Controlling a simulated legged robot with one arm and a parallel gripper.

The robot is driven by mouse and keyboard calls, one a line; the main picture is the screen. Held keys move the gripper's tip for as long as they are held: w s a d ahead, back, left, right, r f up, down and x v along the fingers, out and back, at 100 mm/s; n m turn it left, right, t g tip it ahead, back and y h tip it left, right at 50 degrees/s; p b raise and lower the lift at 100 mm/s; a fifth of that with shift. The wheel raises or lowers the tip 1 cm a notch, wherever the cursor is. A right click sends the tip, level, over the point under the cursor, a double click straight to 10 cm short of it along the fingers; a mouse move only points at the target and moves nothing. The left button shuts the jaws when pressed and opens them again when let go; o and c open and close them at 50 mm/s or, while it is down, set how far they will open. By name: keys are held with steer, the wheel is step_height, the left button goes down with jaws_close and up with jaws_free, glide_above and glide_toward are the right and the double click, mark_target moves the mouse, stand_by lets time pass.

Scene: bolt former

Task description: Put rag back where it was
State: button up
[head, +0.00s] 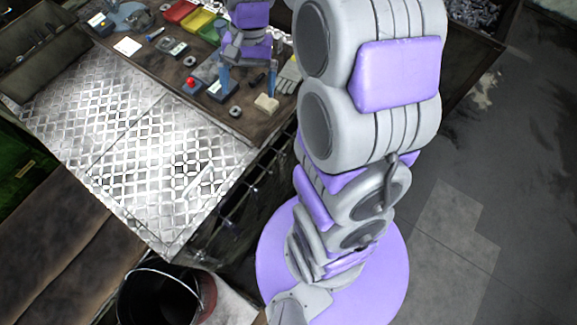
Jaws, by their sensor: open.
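My gripper (248,80) is at the top centre, pointing down over the dark workbench top (247,122). Its two blue fingers are spread apart, with no cloth visible between them. No cloth can be named as the rag for certain. A small cream piece (267,103) lies on the bench near its front right corner, just below the gripper in the picture; it could be a folded rag or a block. A pale item (291,72) lies partly hidden behind my arm, to the right of the gripper.
Small tools and parts crowd the bench, including a box with a red button (191,84) and red, yellow and green trays (197,20). A metal tread-plate platform (150,150) lies left. A dark bucket (160,297) stands at the bottom. Grey floor is open at right.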

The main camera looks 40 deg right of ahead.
steer(key=s+a+r+n+h, duration=0.1)
steer(key=s+a+n, duration=0.1)
steer(key=s, duration=0.9)
steer(key=s+a+n+h, duration=0.1)
steer(key=s+a+n, duration=0.2)
steer(key=s, duration=0.9)
steer(key=shift+s+r+n+h, duration=0.3)
steer(key=shift+r+n+h, duration=0.1)
steer(key=shift+n, duration=0.8)
steer(key=shift+a, duration=0.1)
step_height(320, 180, down, 4)
steer(key=b, duration=0.4)
steer(key=shift+f, duration=0.25)
steer(key=shift+c, duration=0.2)
